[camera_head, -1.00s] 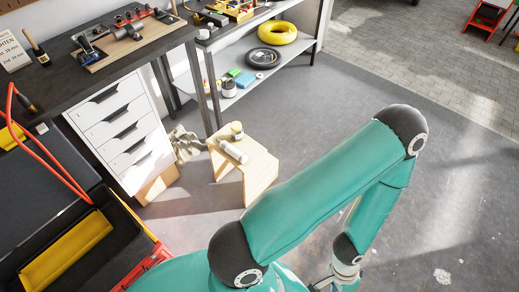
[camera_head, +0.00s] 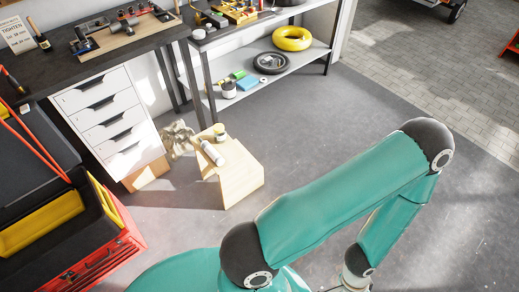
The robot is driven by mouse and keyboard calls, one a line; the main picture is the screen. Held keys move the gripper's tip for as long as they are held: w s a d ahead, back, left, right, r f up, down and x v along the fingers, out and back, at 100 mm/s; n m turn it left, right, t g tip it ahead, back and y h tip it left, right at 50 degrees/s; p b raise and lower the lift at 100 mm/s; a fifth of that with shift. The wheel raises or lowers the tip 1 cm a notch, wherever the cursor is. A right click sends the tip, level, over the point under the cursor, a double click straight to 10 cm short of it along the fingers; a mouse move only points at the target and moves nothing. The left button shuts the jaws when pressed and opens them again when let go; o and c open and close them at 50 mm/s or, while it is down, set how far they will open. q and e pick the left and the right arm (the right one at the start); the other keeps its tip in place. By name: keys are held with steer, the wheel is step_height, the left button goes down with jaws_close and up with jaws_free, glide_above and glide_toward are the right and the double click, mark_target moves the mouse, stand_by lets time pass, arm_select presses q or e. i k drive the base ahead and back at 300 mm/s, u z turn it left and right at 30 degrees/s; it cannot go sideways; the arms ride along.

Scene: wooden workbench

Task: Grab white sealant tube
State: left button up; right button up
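A white sealant tube (camera_head: 213,153) lies on its side on top of a small wooden stool (camera_head: 240,176). A small round container (camera_head: 220,135) stands beside it on the stool, near its back edge. One of my teal arms reaches in from the bottom and bends on the right, well apart from the stool. Its gripper is cut off or hidden at the bottom edge, so I cannot see its fingers. My other arm does not show.
A white drawer unit (camera_head: 112,125) stands left of the stool. A red toolbox (camera_head: 95,262) with yellow trays is at the lower left. A metal shelf (camera_head: 268,76) holding a yellow ring (camera_head: 292,38) stands behind. Grey floor is clear to the right of the stool.

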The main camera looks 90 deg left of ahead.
mark_target(213, 154)
steer(key=z, duration=0.25)
steer(key=i, duration=0.2)
steer(key=u, duration=2.55)
steer(key=i, duration=0.15)
steer(key=u, duration=1.2)
steer(key=k, duration=0.5)
steer(key=u, duration=0.45)
steer(key=i, duration=1.45)
steer(key=z, duration=0.5)
steer(key=i, duration=0.55)
steer(key=u, duration=0.05)
